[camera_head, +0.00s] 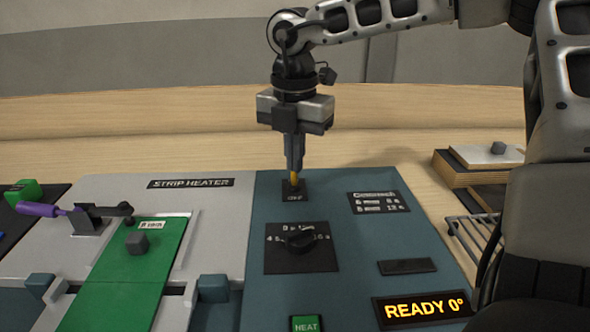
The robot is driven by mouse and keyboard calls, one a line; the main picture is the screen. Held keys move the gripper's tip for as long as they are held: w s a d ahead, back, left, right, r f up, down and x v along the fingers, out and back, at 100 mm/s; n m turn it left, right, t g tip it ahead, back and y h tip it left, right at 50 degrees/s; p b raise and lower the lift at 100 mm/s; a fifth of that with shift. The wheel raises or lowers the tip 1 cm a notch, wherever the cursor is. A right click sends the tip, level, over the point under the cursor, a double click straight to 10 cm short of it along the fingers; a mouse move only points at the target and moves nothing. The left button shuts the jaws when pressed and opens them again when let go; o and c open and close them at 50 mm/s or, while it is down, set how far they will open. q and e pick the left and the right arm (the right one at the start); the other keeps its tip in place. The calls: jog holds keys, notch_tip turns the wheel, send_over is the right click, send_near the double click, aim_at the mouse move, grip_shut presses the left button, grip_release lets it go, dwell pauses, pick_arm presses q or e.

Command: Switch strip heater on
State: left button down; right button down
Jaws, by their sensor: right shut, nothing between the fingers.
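The strip heater has a grey bed (225,215) with a "STRIP HEATER" label (190,183) and a blue-grey control panel (340,195) to its right. A small dark switch plate (295,197) with blurred lettering sits near the panel's back edge. My right gripper (294,172) points straight down over this plate, fingers shut and empty. An orange-yellow piece shows at the fingertips; I cannot tell whether it is part of the switch or of the fingers, or whether they touch the switch. The display (422,308) glows "READY 0°". My left gripper is not in view.
A black dial (300,240) lies in front of the switch plate. A green "HEAT" button (306,324) is at the front edge. A green sheet (120,285), a purple-handled clamp (40,210), a wire rack (470,235) and stacked boards (475,175) flank the panel.

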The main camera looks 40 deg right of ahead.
jog(key=r+p, duration=0.1)
jog(key=r, duration=0.1)
jog(key=r+p, duration=0.1)
jog(key=r, duration=0.1)
jog(key=shift+s+a+r, duration=0.15)
jog(key=shift+s+r, duration=0.05)
dwell(0.6)
